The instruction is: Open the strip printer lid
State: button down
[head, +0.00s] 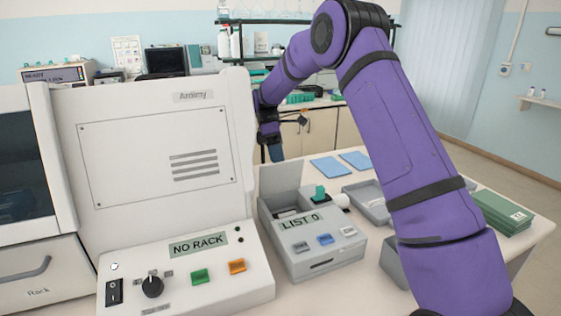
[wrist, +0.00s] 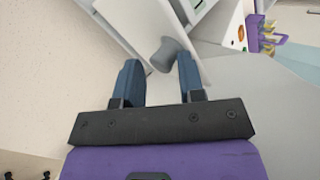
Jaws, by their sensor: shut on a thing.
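The strip printer (head: 318,258) is a grey box with a "LIST 0" display, on the bench in the head view. Its grey lid (head: 282,186) stands raised at the back left, with the interior partly visible. In the head view my gripper (head: 275,152) is behind the lid's upper edge, its tips partly hidden. In the wrist view a grey round knob (wrist: 163,54) on the pale lid panel (wrist: 133,28) lies between the blue fingers of my gripper (wrist: 158,66). My gripper is shut on this knob.
A large white machine with a "NO RACK" panel (head: 196,247) stands close on the left. A white round knob-like thing (head: 341,202), grey trays (head: 368,200), blue mats (head: 329,168) and a green stack (head: 502,212) are to the right.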

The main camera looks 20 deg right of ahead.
jog(key=shift+w+d+f+g, duration=0.15)
jog(key=shift+w+f+g, duration=1.15)
jog(key=shift+g, duration=0.2)
jog(key=c, duration=1)
grip_release()
jog(key=shift+o, duration=1)
jog(key=shift+w+d+f, duration=0.1)
jog(key=shift+c, duration=0.7)
